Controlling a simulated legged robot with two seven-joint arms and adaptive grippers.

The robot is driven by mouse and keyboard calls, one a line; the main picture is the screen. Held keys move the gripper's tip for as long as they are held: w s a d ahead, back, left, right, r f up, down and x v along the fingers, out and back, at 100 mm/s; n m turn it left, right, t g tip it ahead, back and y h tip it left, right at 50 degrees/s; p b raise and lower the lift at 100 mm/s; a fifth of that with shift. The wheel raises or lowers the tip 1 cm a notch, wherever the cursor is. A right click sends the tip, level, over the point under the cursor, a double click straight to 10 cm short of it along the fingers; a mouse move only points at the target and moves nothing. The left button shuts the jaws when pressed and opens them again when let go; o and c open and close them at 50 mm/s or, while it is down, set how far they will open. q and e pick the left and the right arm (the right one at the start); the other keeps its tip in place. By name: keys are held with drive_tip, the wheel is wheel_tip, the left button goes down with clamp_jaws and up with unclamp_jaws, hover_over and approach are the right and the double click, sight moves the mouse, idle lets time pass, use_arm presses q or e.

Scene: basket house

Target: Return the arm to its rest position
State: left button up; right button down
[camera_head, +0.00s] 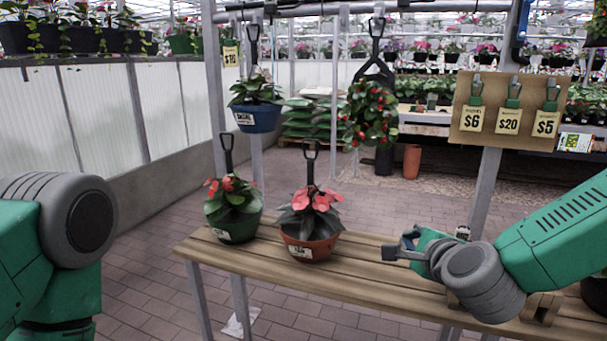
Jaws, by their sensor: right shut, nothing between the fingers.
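My right gripper (398,248) is at the end of the green arm that comes in from the right. It is shut and empty, above the wooden bench, to the right of the potted plants and apart from them. My left arm (60,225) shows at the left edge as green and grey links; its gripper is out of view. A green pot (237,231) with a red-flowered plant and a black hanger stands on the bench. A terracotta-coloured pot (318,250) with a red-flowered plant and a hanger stands to its right.
The slatted wooden bench (400,290) runs across the front. A blue pot (257,117) and a red-flowered basket (370,115) hang behind it on hooks. A price board (505,108) is fixed to a post at right. The bench is clear between the terracotta pot and my right gripper.

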drive_tip(key=s+a+f+n+g+y+p, duration=0.1)
drive_tip(key=s+f+n+g, duration=0.2)
drive_tip(key=s+f+n, duration=0.6)
drive_tip(key=s+f+n+g+p, duration=0.1)
drive_tip(key=s+f+n+g, duration=0.25)
drive_tip(key=s+f, duration=0.6)
drive_tip(key=s+d+f+n+g+h, duration=0.1)
drive_tip(key=s+d+f+n+g, duration=0.2)
drive_tip(key=s, duration=0.6)
drive_tip(key=s+d+f+n+g+h+p, duration=0.1)
drive_tip(key=s+d+f+n+g, duration=0.3)
drive_tip(key=s+f, duration=0.4)
drive_tip(key=s+d+n, duration=0.1)
drive_tip(key=s+n, duration=0.1)
drive_tip(key=shift+n, duration=0.35)
drive_tip(key=shift+d, duration=0.1)
drive_tip(key=shift+d, duration=0.1)
